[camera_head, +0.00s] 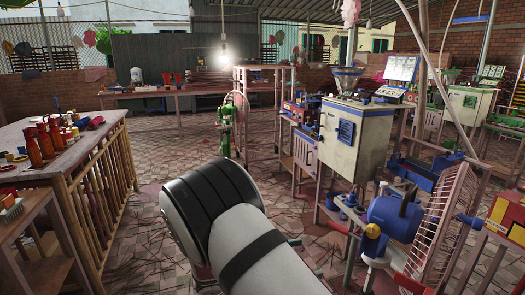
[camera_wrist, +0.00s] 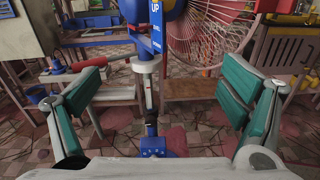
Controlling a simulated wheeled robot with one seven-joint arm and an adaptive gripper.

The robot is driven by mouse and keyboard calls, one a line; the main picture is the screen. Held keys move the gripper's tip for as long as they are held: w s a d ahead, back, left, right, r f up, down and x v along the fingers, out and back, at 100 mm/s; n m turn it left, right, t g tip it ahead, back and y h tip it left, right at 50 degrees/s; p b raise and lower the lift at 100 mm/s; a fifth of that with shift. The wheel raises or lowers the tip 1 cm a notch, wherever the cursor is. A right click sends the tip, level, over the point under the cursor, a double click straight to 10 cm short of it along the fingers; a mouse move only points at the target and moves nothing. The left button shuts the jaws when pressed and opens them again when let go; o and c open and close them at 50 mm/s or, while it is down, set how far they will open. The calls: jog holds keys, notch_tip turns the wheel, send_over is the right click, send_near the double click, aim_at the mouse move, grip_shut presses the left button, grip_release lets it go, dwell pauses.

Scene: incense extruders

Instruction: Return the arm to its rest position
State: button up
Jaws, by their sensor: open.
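My arm reaches forward from the bottom middle of the head view, a white and black link over the tiled floor (camera_head: 165,205). Beyond the fingers stand a white and blue post (camera_wrist: 144,82) and a round wire guard (camera_wrist: 197,35). I cannot tell how far they are from the fingertips.
A cream extruder machine (camera_head: 355,135) and a blue motor (camera_head: 393,217) stand at the right. A wooden table (camera_head: 60,165) with red bottles stands at the left. A green machine (camera_head: 226,125) stands ahead. Tiled floor is open between the left table and the machines.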

jog(key=s+d+r+m+g+y+b, duration=0.35)
jog(key=s+d+r+m+y, duration=0.2)
jog(key=s, duration=0.35)
jog(key=s+d+r+m+g+y+b, duration=0.2)
jog(key=s+d+r+m+g+y, duration=0.25)
jog(key=s+d+m, duration=0.35)
jog(key=s+a+f+m+t+y+b, duration=0.1)
jog(key=s+a+m+t+y+b, duration=0.2)
jog(key=s, duration=0.7)
jog(key=s+a+f+m+t+y+b, duration=0.1)
jog(key=s+a+f+m+y, duration=0.2)
jog(key=s, duration=0.6)
notch_tip(320, 180, up, 28)
jog(key=m+t+y+p, duration=0.1)
jog(key=t+p, duration=0.2)
jog(key=p, duration=2.1)
jog(key=shift+d+t+p, duration=0.3)
jog(key=shift+d, duration=0.15)
jog(key=shift+w, duration=0.1)
